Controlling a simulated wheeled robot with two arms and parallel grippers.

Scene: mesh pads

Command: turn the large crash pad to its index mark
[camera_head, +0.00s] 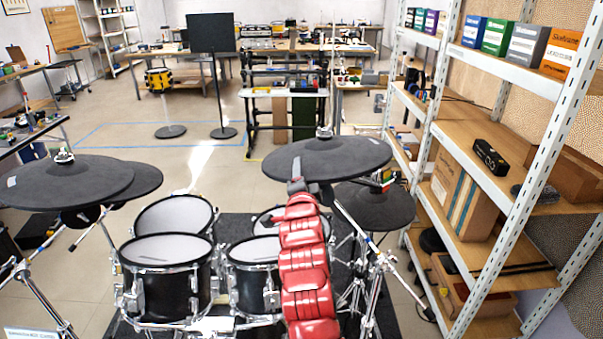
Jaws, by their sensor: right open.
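A large dark round pad (335,155), which I take for the large crash pad, sits on a stand right of centre, with a chrome post and nut (324,132) at its top. My right gripper (296,184) is open at the pad's near left edge, at the end of my red arm. The picture is too small to tell whether its fingers straddle or touch the rim. I cannot make out the index mark for certain. My left gripper is out of view.
A smaller dark pad (375,207) lies lower right, behind chrome stand tubes. Drums with pale heads (166,250) stand left of my arm. Two overlapping dark pads (70,182) are at far left. A metal shelf rack (470,150) closes the right side. Open floor lies behind.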

